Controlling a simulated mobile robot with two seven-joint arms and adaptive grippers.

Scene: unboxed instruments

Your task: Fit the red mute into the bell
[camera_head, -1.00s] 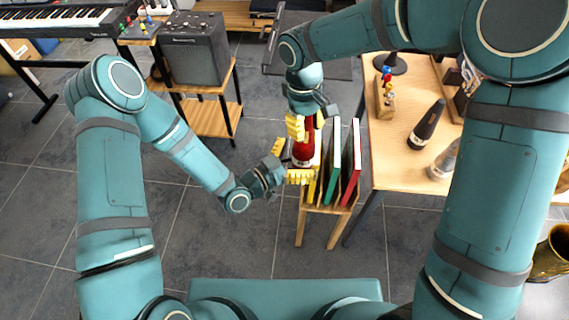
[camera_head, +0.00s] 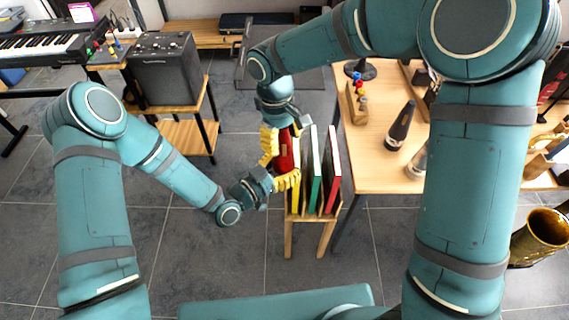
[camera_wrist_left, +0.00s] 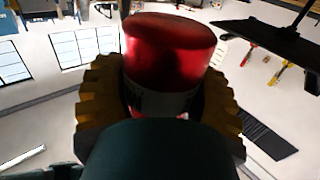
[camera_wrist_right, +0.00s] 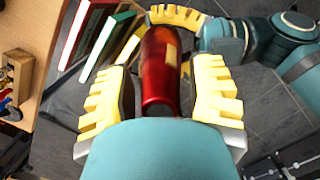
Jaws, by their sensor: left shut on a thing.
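The red mute (camera_head: 285,155) is held between my two hands above the left side of a small rack. My left gripper (camera_head: 278,163) is shut on it; in the left wrist view the red end with a pale band (camera_wrist_left: 168,48) sits between its fingers. My right gripper (camera_head: 283,130) is open around the other end of the mute. In the right wrist view the mute (camera_wrist_right: 160,72) lies between its yellow fingers, with gaps on both sides. A brass bell (camera_head: 541,232) opens upward at the right edge, apart from both grippers and partly cut off.
The wooden rack holds upright green (camera_head: 315,170) and red (camera_head: 332,170) sleeves beside the mute. A wooden table (camera_head: 375,155) at right bears dark (camera_head: 400,126) and grey (camera_head: 418,158) cones. An amplifier (camera_head: 165,68) stands on a shelf at left. The floor in front is clear.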

